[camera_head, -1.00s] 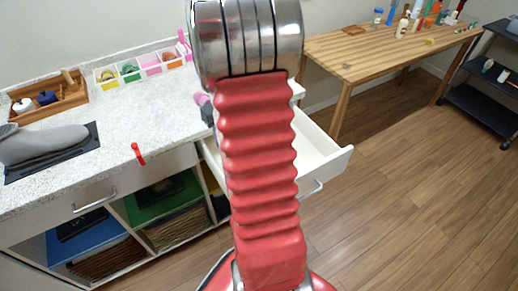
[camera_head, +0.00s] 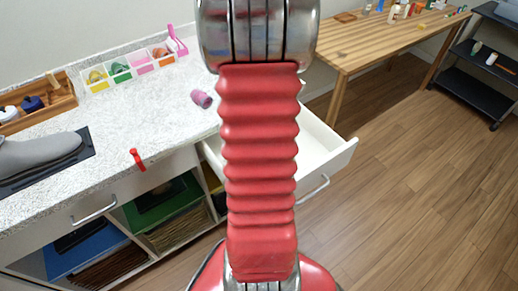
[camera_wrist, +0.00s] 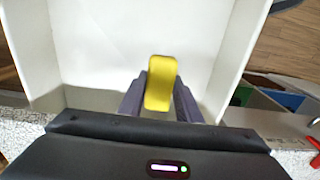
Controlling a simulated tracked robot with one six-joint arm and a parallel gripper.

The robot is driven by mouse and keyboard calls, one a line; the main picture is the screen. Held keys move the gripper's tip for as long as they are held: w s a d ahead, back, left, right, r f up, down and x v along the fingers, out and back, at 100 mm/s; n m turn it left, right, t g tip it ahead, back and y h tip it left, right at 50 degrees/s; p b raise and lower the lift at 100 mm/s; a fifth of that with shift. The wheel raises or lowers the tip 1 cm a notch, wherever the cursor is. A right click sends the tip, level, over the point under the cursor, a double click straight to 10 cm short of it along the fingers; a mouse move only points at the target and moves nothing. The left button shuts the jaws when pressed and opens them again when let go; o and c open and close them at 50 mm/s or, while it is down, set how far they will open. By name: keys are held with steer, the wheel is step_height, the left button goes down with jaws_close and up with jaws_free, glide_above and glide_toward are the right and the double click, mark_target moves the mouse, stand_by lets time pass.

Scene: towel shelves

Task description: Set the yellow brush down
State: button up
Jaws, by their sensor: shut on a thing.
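The yellow brush (camera_wrist: 161,84) shows in the wrist view as a rounded yellow block between my fingers. My gripper (camera_wrist: 160,92) is shut on it, with one dark finger on each side. The brush is held over the open white drawer (camera_wrist: 85,45); its exact height above the drawer floor cannot be told. The drawer also shows in the head view, at the front of the counter (camera_head: 340,158). My gripper and the brush are hidden behind my red arm in the head view.
The speckled white countertop (camera_head: 150,110) holds a purple cylinder (camera_head: 201,98), a red item (camera_head: 137,159) near its front edge, a grey shoe-shaped object (camera_head: 40,152) and small coloured bins (camera_head: 128,80). A wooden table (camera_head: 365,45) and black cart (camera_head: 480,75) stand right.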

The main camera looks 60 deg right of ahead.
step_height(320, 180, down, 6)
steer(key=shift+r, duration=0.1)
stand_by(0.4)
steer(key=shift+f, duration=1.85)
steer(key=shift+s+f, duration=0.1)
steer(key=o, duration=0.9)
steer(key=shift+o, duration=0.2)
